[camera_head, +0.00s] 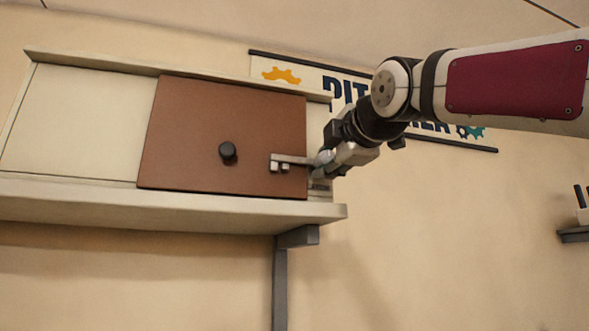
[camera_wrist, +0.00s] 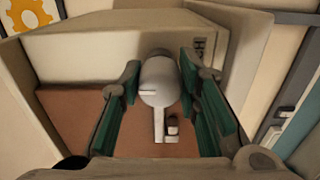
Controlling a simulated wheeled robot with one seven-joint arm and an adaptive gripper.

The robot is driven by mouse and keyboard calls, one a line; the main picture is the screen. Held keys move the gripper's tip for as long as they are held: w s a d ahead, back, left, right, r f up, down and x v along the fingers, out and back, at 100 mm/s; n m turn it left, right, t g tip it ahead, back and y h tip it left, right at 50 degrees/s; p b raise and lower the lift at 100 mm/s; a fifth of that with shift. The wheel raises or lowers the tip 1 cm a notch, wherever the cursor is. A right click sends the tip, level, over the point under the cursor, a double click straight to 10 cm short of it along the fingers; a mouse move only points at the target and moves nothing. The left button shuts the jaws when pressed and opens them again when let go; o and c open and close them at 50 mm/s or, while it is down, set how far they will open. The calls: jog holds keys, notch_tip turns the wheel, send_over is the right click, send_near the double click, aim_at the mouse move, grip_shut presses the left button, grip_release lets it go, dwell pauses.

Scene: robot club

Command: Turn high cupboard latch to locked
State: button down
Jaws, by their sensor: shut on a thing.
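The high cupboard (camera_head: 85,120) is mounted on the wall, with a brown door (camera_head: 200,115) at its right part. The latch (camera_head: 292,158) is a light grey bar lying roughly level across the door's right edge, beside a small grey catch (camera_head: 285,168) on the door. In the wrist view the latch's rounded hub (camera_wrist: 158,82) sits between my fingers, and its bar points down beside the catch (camera_wrist: 173,127). My gripper (camera_head: 322,165) reaches in from the right and is shut on the latch. The fingers partly hide the latch's right end in the head view.
A round black knob (camera_head: 228,151) sticks out of the brown door. The cupboard's bottom ledge (camera_head: 170,205) juts out below the latch. A wall sign (camera_head: 300,76) is behind my arm. A small shelf (camera_head: 575,234) is at the far right. The wall below my arm is clear.

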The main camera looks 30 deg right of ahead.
jog(key=shift+f, duration=0.1)
dwell(0.4)
jog(key=c, duration=1.2)
grip_release()
jog(key=v, duration=1.2)
jog(key=w+a+f+m+g+y, duration=0.1)
jog(key=a+f+m+g, duration=0.2)
jog(key=f, duration=0.8)
jog(key=w+a+f+m+g+y, duration=0.1)
jog(key=a+f+m+g+y, duration=0.2)
jog(key=f, duration=0.9)
jog(key=w+a+f+m+g, duration=0.1)
jog(key=a+f+m+g, duration=0.2)
jog(key=f, duration=0.8)
jog(key=s+a+f+m+g, duration=0.1)
jog(key=s+f+m, duration=0.1)
jog(key=f, duration=0.3)
jog(key=s+a+f+m+g, duration=0.1)
jog(key=s+f, duration=0.1)
jog(key=f, duration=0.3)
jog(key=s+a+f+m+y, duration=0.1)
jog(key=s+a+f+m, duration=0.1)
jog(key=f, duration=0.3)
jog(key=shift+a+m+g, duration=0.1)
jog(key=shift+m+g, duration=0.2)
jog(key=shift+g, duration=0.1)
